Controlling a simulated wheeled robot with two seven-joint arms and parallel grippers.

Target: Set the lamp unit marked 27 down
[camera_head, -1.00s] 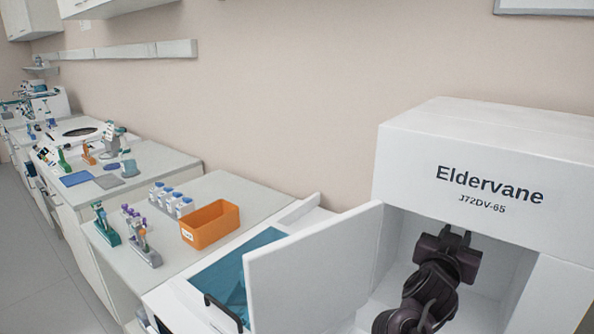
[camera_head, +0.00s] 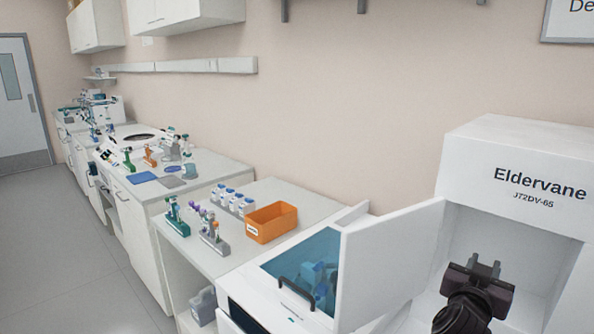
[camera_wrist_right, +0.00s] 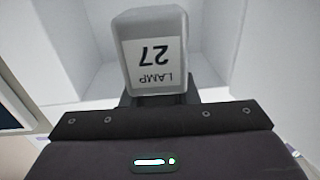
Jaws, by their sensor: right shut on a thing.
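The lamp unit marked 27 (camera_wrist_right: 155,55) is a light grey block with a white label, seen upside down in the right wrist view. My right gripper (camera_head: 484,268) is shut on it, and the lamp stands out beyond the dark gripper body (camera_wrist_right: 160,135). In the head view the gripper is at the open front of the white Eldervane cabinet (camera_head: 530,150). I cannot make out the lamp in that view. Pale inner walls (camera_wrist_right: 215,40) lie around and behind the lamp in the wrist view. My left gripper is not in view.
The cabinet's open white door (camera_head: 390,255) stands at its left. Left of it is a unit with a blue see-through lid (camera_head: 305,265) and dark handle. A bench holds an orange bin (camera_head: 271,223), bottles (camera_head: 232,200) and tube racks (camera_head: 213,240). The floor (camera_head: 75,250) is clear.

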